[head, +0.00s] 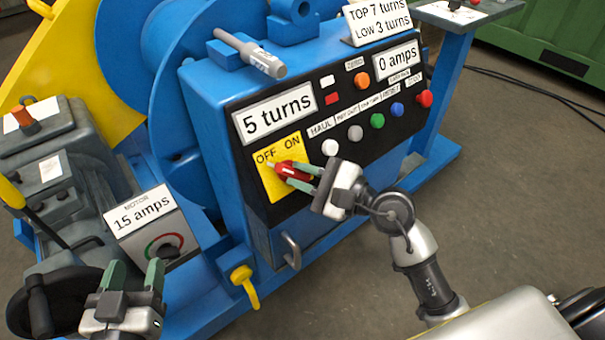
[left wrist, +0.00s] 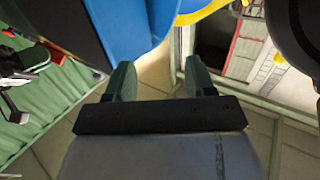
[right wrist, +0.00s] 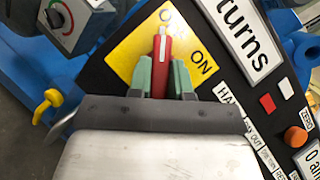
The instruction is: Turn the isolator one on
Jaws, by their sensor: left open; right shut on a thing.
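The isolator is a red handle (head: 290,170) with a pale tip on a yellow plate (head: 273,187) marked OFF and ON, on the blue machine's black panel. The handle's tip points toward the OFF side in the head view. My right gripper (head: 302,177) is shut on the red handle; the right wrist view shows the handle (right wrist: 160,62) between its green fingers, its tip toward the partly hidden OFF lettering, with ON to its right. My left gripper (head: 133,276) is open and empty in front of the motor box at lower left; its parted fingers show in the left wrist view (left wrist: 157,78).
The panel carries a "5 turns" display (head: 275,112), a "0 amps" display (head: 398,60) and several coloured buttons right of the isolator. A motor box (head: 146,226) reads 15 amps. A grey torch-like tool (head: 250,54) lies on top of the panel housing. Open floor lies right.

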